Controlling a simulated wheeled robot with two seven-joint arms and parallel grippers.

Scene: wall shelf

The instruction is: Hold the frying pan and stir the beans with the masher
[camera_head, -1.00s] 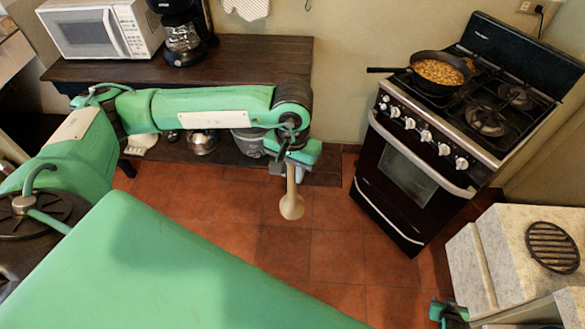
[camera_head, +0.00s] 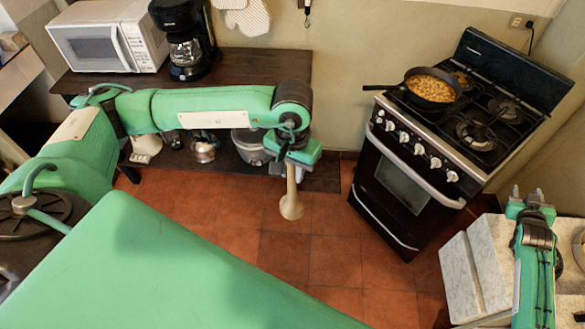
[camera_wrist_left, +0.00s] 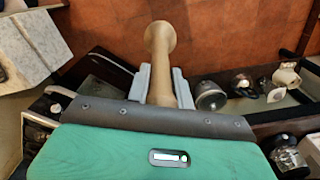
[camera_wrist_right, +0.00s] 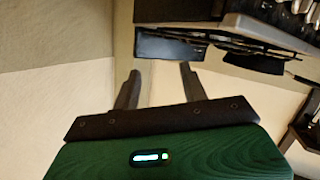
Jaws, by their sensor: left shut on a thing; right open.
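The black frying pan (camera_head: 432,99) sits on the back-left part of the stove, its handle pointing left. The beans (camera_head: 430,88) lie inside it. My left gripper (camera_head: 291,166) is shut on the wooden masher (camera_head: 291,205), which hangs head down over the floor, well left of the stove. The masher also shows between the fingers in the left wrist view (camera_wrist_left: 160,60). My right gripper (camera_head: 530,195) is open and empty above the marble counter, in front of the stove and away from the pan. Its two spread fingers show in the right wrist view (camera_wrist_right: 160,88).
The stove (camera_head: 450,140) stands at the right with free burners beside the pan. The marble counter (camera_head: 470,265) lies in front of it. A dark wooden table (camera_head: 255,66) bears a microwave (camera_head: 105,40) and coffee maker (camera_head: 185,45). The tiled floor between is open.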

